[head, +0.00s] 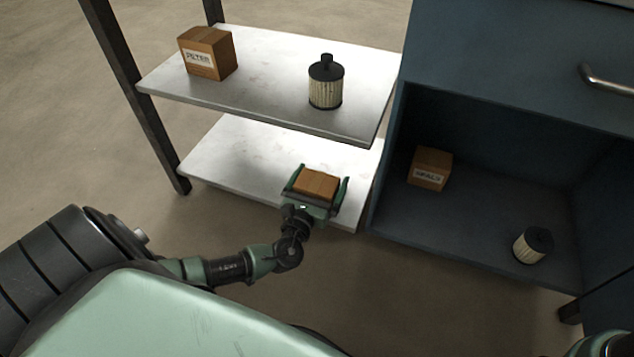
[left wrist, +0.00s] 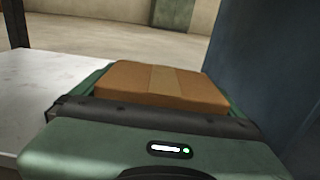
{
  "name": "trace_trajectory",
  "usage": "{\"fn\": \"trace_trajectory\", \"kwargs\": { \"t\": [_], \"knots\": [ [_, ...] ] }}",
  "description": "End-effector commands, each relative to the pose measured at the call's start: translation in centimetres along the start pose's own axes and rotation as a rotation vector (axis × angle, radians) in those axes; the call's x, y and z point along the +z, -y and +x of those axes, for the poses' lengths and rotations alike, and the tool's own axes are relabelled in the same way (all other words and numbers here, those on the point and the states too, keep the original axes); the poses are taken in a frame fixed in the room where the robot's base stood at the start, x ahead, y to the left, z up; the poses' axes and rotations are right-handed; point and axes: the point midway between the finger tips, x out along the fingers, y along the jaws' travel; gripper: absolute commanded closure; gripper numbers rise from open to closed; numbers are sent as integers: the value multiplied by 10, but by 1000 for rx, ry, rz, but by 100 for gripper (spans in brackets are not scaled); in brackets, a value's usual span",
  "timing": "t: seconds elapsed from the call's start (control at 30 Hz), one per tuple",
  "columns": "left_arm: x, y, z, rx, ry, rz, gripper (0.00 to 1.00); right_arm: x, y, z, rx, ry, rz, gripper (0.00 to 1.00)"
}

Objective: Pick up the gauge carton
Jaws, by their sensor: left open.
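A plain brown carton (head: 317,183) is at the front right of the lower white shelf, and no label shows on it, so I cannot confirm it is the gauge carton. My left gripper (head: 320,180) is open, with one green finger on each side of this carton. In the left wrist view the carton's taped top (left wrist: 160,84) shows just beyond the gripper body. Whether the fingers touch its sides is not clear. My right gripper is not in view.
The upper white shelf (head: 265,75) holds a labelled carton (head: 206,54) and a black-capped filter (head: 326,84). The blue cabinet (head: 510,60) stands close on the right, with a SEALS carton (head: 430,168) and another filter (head: 532,245) inside. The lower shelf's left part is clear.

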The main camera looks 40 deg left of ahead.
Motion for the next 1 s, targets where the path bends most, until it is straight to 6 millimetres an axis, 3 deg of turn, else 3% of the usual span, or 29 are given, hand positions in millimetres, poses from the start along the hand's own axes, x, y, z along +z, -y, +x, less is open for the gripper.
{"fn": "trace_trajectory", "kwargs": {
  "t": [0.17,0.4,0.73,0.97,1.0],
  "knots": [
    [1,0,0,0,-1,0,0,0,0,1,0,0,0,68],
    [0,0,0,1,-1,0,64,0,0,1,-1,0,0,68],
    [7,0,0,1,1,-1,64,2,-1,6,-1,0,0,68],
    [39,0,0,0,2,-2,64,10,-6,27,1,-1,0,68],
    [46,0,0,0,2,-2,64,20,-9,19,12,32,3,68]
  ]
}}
